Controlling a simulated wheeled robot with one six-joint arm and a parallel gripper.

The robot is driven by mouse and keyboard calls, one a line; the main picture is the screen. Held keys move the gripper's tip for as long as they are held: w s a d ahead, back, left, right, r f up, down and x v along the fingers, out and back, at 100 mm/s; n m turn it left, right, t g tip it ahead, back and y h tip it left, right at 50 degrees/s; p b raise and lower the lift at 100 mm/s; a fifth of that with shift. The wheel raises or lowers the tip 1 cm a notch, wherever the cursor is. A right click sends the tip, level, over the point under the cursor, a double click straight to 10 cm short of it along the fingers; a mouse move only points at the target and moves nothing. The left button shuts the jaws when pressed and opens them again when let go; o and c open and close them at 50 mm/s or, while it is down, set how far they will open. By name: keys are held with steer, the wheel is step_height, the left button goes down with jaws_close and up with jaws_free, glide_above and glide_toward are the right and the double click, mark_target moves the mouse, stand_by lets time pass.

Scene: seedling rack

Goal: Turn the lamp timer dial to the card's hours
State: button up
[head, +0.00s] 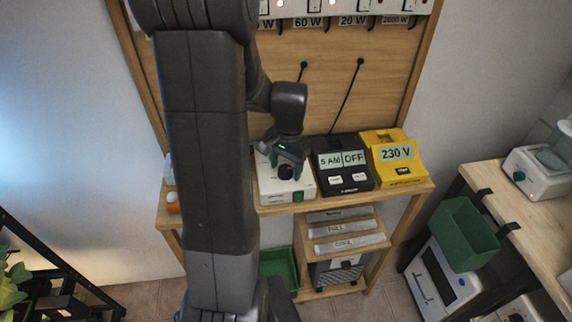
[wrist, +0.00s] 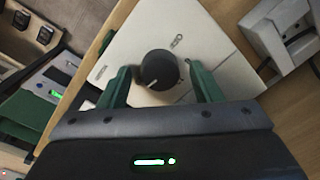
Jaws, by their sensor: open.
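The timer dial is a black round knob (wrist: 160,70) with a light pointer mark, on a white box (wrist: 205,45) in the wrist view. The pointer aims toward the lower part of that picture. My gripper (wrist: 160,88) is open, with one green finger on each side of the knob and a gap showing on both sides. In the head view my gripper (head: 284,160) is over the white box (head: 290,190), and the knob (head: 286,172) shows just below it. I cannot make out an hours card in either view.
Right of the white box stand a black unit (head: 343,186) reading "5 AM" and "OFF" and a yellow unit (head: 400,175) reading "230 V". All share one wooden shelf (head: 408,194). A green bin (head: 462,234) hangs at the right bench.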

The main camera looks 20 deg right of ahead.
steer(key=c, duration=1)
steer(key=n+b, duration=0.1)
steer(key=n, duration=0.3)
steer(key=shift+n, duration=0.3)
steer(key=shift+w+n+b, duration=0.1)
steer(key=shift+n+b, duration=0.55)
steer(key=shift+n, duration=1.95)
steer(key=shift+r, duration=0.1)
steer(key=o, duration=1)
